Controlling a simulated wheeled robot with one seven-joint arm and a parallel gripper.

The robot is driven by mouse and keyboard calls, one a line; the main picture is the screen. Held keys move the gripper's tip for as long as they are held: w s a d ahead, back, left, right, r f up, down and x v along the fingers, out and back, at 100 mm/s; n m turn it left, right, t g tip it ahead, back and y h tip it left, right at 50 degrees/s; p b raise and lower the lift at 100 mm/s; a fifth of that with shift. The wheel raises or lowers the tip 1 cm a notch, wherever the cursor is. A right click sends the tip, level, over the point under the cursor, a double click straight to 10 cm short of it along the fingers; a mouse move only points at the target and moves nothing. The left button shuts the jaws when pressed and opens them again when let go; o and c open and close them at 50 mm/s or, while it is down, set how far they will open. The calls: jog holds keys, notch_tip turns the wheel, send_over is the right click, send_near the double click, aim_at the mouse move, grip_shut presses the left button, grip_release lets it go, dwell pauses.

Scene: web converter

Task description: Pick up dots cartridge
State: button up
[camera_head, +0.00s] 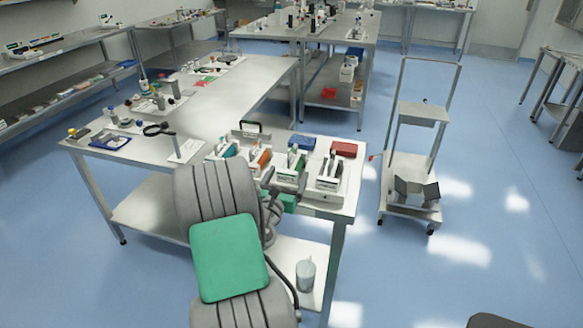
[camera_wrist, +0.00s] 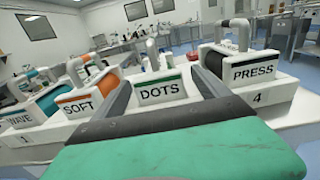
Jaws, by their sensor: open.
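The dots cartridge (camera_wrist: 160,92) is a white block labelled DOTS with a green stripe and an upright grey-white handle (camera_wrist: 152,52). It stands on the bench in the middle of the wrist view. In the head view the dots cartridge (camera_head: 291,180) stands in the row near the bench's front right corner. My gripper (camera_wrist: 162,78) is open, with one finger on each side of the DOTS block in the wrist view. The fingers hold nothing, and contact cannot be told. In the head view my arm partly covers the near side of the row.
The soft cartridge (camera_wrist: 80,104) stands to the left, with the wave cartridge (camera_wrist: 25,120) beyond it. The press cartridge (camera_wrist: 252,75) stands to the right. Blue (camera_head: 302,142) and red (camera_head: 344,149) boxes lie behind the row. A trolley (camera_head: 410,205) stands right of the bench.

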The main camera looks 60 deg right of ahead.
aim_at(291, 167)
jog(key=d, duration=0.2)
jog(key=w+d+p, duration=0.1)
jog(key=d, duration=0.1)
jog(key=shift+d+r, duration=0.1)
jog(key=shift+c, duration=0.4)
grip_shut()
dwell(0.4)
